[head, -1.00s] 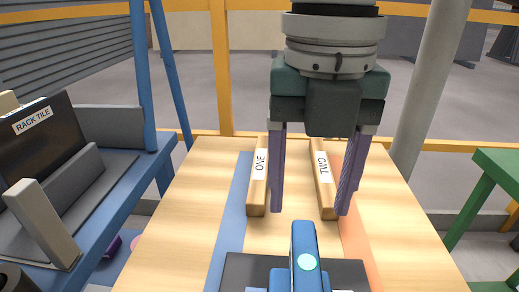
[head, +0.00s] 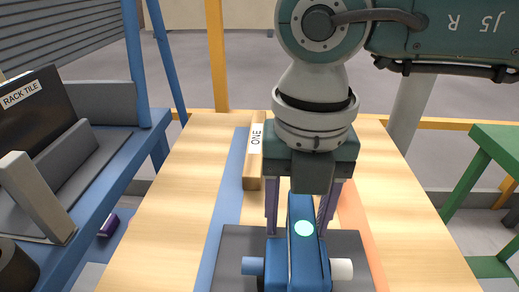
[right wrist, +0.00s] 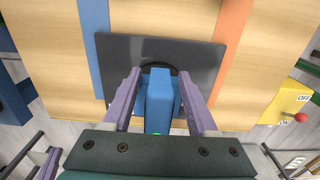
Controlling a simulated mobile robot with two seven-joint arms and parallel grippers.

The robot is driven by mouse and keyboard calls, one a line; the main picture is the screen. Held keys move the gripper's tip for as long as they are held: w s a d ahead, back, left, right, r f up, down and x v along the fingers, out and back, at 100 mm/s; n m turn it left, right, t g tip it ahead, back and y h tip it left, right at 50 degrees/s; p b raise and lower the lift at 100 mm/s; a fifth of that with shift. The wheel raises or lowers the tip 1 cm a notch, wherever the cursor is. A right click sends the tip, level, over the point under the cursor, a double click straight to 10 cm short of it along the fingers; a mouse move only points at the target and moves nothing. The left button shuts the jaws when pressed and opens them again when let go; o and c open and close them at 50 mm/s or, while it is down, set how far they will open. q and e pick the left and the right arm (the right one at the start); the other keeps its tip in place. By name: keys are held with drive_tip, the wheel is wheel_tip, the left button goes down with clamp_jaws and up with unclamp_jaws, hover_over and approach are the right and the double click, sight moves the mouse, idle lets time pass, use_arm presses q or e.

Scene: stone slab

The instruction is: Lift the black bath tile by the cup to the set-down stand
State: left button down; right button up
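The black bath tile (head: 345,244) lies flat on the light wooden table, across a blue strip and an orange strip; it also shows in the right wrist view (right wrist: 115,55). The blue cup (head: 305,268) stands on the tile, with a pale green dot on its top and a dark round rim (right wrist: 158,67) at its foot. My right gripper (head: 298,225) is open, pointing down. Its purple fingers stand either side of the blue cup body (right wrist: 160,100), with gaps showing on both sides. I cannot tell which piece is the set-down stand.
A wooden bar labelled ONE (head: 254,152) lies beyond the tile; bar TWO is hidden behind my arm. A blue bench (head: 100,190) with a RACK TILE slab (head: 35,115) stands left. A green stand (head: 490,150) is at right. A yellow switch box (right wrist: 285,108) shows at right.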

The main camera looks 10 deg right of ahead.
clamp_jaws()
idle(0.6)
